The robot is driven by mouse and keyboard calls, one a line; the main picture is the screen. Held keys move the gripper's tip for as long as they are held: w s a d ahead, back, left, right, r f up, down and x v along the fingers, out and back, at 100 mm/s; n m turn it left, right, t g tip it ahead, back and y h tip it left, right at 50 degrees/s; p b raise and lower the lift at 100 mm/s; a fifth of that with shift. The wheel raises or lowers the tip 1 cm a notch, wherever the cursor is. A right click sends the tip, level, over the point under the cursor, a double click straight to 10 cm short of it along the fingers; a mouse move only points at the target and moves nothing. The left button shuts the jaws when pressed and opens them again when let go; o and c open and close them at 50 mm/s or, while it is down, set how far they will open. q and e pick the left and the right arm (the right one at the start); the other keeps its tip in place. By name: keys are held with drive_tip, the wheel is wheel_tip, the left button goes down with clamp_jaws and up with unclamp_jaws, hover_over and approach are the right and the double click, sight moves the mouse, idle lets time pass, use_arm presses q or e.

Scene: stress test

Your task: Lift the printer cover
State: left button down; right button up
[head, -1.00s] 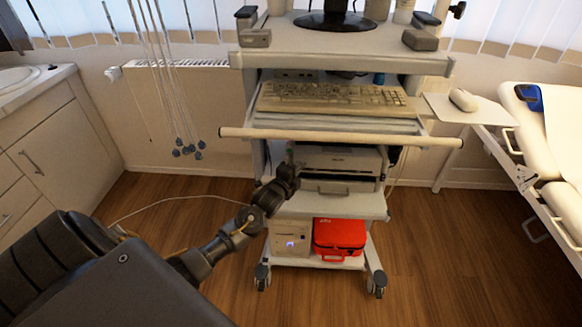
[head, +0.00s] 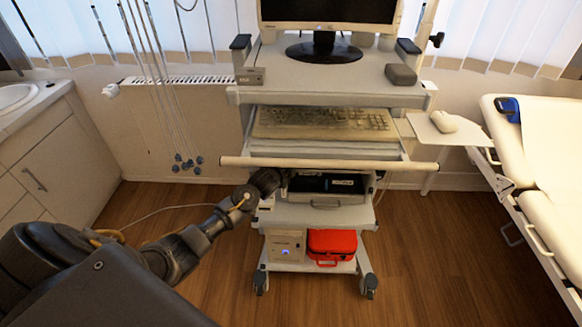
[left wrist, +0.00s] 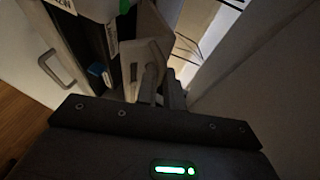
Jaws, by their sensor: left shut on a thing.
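The printer (head: 326,199) stands on a middle shelf of the white cart, below the keyboard shelf. Its front shows a dark opening with a bluish part inside. The cover is mostly hidden under the keyboard shelf in the head view. In the left wrist view a pale panel, seemingly the cover (left wrist: 140,52), stands tilted up at my fingers. My left gripper (head: 268,181) is at the printer's left side, and it also shows in the left wrist view (left wrist: 153,85), shut on the cover's edge. The exact contact is dark. My right gripper is not in view.
The keyboard shelf (head: 330,163) with its front bar hangs close above the printer. A red case (head: 331,245) and a white box (head: 286,246) sit on the lower shelf. A bed (head: 545,165) stands right, cabinets (head: 50,170) left. Floor in front is clear.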

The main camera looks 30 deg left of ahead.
use_arm(q)
drive_tip(key=shift+w+a+r, duration=0.25)
drive_tip(key=shift+w+r, duration=0.25)
drive_tip(key=shift+r, duration=0.15)
drive_tip(key=c, duration=1.5)
unclamp_jaws()
drive_tip(key=shift+c, duration=0.2)
drive_tip(key=shift+s, duration=0.15)
drive_tip(key=s+b, duration=0.1)
drive_tip(key=s, duration=1.2)
drive_tip(key=shift+d+r, duration=0.2)
drive_tip(key=shift+d, duration=0.25)
